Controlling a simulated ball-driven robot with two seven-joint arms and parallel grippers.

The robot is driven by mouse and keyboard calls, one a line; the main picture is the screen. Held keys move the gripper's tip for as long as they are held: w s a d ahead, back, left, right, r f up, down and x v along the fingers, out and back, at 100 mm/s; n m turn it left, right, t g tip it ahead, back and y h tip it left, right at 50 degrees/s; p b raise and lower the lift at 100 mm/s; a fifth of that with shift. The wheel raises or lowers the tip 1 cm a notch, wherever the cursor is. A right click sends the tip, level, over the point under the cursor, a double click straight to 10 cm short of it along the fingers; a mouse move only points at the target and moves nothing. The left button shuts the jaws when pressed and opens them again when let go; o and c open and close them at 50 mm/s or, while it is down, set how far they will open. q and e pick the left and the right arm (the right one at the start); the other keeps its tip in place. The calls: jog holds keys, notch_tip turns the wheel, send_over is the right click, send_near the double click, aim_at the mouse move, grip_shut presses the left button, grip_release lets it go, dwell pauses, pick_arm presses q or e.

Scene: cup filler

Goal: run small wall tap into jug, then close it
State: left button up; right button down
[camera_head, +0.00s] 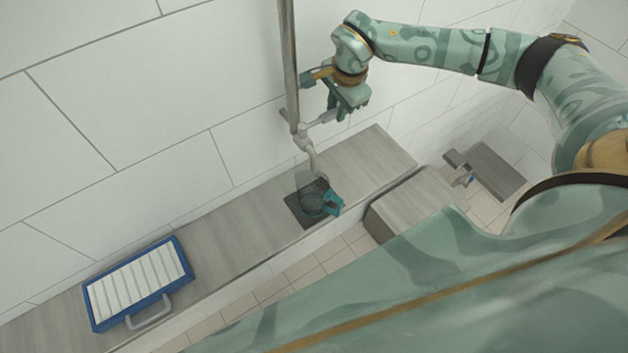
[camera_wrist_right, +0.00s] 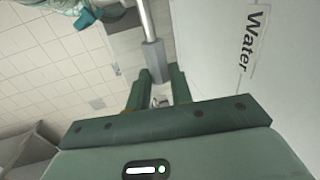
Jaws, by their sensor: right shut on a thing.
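The small wall tap (camera_head: 304,140) is pale grey metal on a vertical pipe, with its spout bending down over the jug. The jug (camera_head: 312,190) is clear with a teal handle (camera_head: 333,203) and stands upright on a dark square on the ledge, under the spout. Part of it shows at the top left of the right wrist view (camera_wrist_right: 84,18). My right gripper (camera_head: 338,112) is shut on the tap's lever (camera_head: 325,117), to the right of the tap body. I cannot tell whether water runs or how full the jug is. My left gripper is out of view.
A blue-framed tray with white slats (camera_head: 138,283) and a grey handle lies on the ledge (camera_head: 225,235) at the left. The pipe (camera_head: 289,50) rises above the tap. A grey box (camera_head: 412,203) stands right of the ledge. A "Water" label (camera_wrist_right: 256,45) is on the wall.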

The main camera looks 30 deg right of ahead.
jog(key=shift+w, duration=0.1)
jog(key=shift+r, duration=0.1)
jog(key=c, duration=1.5)
grip_release()
jog(key=o, duration=0.4)
jog(key=shift+w, duration=0.15)
jog(key=shift+c, duration=0.2)
jog(key=shift+w, duration=0.15)
jog(key=shift+r, duration=0.2)
jog(key=s+r+b, duration=0.1)
jog(key=s+r, duration=0.2)
jog(key=r, duration=1.2)
jog(key=shift+d+r, duration=0.2)
jog(key=shift+s, duration=0.1)
